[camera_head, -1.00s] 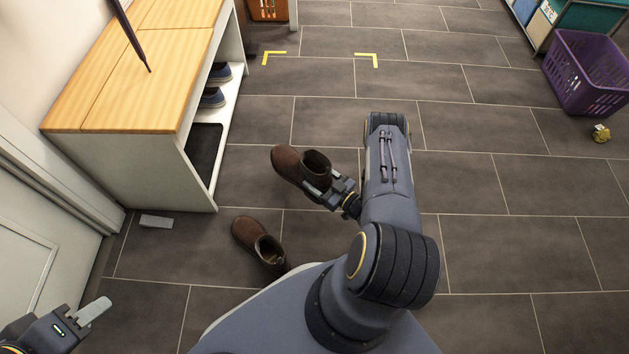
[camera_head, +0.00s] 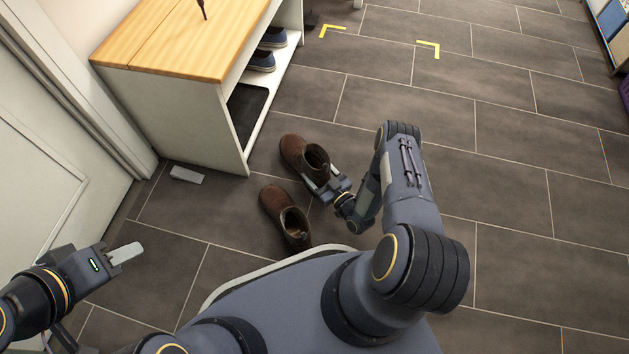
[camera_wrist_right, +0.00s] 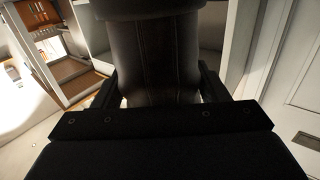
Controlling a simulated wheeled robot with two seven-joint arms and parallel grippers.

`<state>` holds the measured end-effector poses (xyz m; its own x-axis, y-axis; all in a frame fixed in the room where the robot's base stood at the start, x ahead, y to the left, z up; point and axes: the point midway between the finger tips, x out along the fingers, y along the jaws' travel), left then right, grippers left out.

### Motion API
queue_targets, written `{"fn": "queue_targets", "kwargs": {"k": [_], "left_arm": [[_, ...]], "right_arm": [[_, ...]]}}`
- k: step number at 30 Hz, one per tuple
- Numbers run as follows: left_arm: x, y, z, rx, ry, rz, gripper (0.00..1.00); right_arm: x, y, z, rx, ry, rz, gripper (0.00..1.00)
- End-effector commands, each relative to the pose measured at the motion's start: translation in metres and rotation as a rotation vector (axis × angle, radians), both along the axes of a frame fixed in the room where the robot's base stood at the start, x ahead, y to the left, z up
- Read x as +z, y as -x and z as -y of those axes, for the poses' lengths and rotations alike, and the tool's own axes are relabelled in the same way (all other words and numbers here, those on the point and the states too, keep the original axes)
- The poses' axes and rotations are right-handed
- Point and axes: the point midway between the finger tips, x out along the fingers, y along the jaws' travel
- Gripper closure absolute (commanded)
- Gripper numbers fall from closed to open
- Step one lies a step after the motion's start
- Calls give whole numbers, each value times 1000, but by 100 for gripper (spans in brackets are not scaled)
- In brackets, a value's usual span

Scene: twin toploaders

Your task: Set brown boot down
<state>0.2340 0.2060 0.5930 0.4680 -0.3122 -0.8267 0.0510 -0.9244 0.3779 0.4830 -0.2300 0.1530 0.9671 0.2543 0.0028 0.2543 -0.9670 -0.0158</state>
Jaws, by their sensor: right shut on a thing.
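A brown boot (camera_head: 302,156) is held in my right gripper (camera_head: 327,186), which is shut on the near side of its shaft. In the right wrist view the dark boot shaft (camera_wrist_right: 155,55) fills the space between the fingers. The boot is upright, close to the floor; I cannot tell whether its sole touches. A second brown boot (camera_head: 285,216) stands on the floor just nearer to me, beside the held one. My left gripper (camera_head: 125,253) is at the lower left, away from both boots; its finger gap is not clear.
A small grey block (camera_head: 187,175) lies by the bench. Yellow corner marks (camera_head: 430,47) are on the floor. The tiled floor at right is clear.

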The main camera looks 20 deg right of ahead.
Motion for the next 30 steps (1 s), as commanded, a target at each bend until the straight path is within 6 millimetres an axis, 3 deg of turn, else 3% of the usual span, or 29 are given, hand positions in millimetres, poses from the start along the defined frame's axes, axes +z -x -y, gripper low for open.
{"fn": "queue_targets", "kwargs": {"k": [5,9,20,21,26,30], "left_arm": [[-17,0,0,0,0,0,64],[-28,0,0,0,0,0,64],[-26,0,0,0,0,0,64],[-26,0,0,0,0,0,64],[-26,0,0,0,0,0,64],[-27,0,0,0,0,0,64]], "right_arm": [[-24,-7,-15,1,-2,5,74],[-45,-7,-12,-1,-1,5,74],[-47,-7,-12,0,-1,5,74],[-49,-6,-12,0,0,0,31],[-48,-6,-12,1,0,0,11],[-48,-6,-12,1,0,0,11]]}}
